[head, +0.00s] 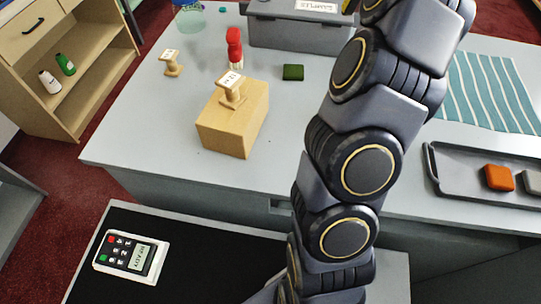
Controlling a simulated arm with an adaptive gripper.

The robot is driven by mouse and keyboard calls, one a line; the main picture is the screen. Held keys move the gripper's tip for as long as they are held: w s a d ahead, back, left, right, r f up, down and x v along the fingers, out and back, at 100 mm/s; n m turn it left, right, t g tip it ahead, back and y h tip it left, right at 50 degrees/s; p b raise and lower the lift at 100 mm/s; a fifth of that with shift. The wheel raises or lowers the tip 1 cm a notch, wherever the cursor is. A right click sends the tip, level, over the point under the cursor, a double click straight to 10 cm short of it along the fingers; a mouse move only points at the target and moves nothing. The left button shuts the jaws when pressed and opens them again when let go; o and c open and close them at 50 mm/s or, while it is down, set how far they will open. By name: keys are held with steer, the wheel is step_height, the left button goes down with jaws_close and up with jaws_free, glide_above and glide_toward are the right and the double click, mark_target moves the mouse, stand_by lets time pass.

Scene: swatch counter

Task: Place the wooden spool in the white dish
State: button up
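Two small wooden spools with white labelled tops are in the head view. One spool (172,68) stands upright on the grey counter at the back left. The other spool (232,96) stands on top of a light wooden block (228,136) near the middle of the counter. I cannot tell from looks alone which one the task names. I do not make out a white dish in this view. My arm crosses the right of centre and leaves through the top edge, so my gripper is out of view.
A red-topped bottle (235,55), a dark green block (293,72) and a grey bin (300,32) stand behind. A dark tray (455,183) holds an orange block (498,178). A striped cloth (490,90) lies right. A keypad device (133,255) sits front left. The counter's front left is clear.

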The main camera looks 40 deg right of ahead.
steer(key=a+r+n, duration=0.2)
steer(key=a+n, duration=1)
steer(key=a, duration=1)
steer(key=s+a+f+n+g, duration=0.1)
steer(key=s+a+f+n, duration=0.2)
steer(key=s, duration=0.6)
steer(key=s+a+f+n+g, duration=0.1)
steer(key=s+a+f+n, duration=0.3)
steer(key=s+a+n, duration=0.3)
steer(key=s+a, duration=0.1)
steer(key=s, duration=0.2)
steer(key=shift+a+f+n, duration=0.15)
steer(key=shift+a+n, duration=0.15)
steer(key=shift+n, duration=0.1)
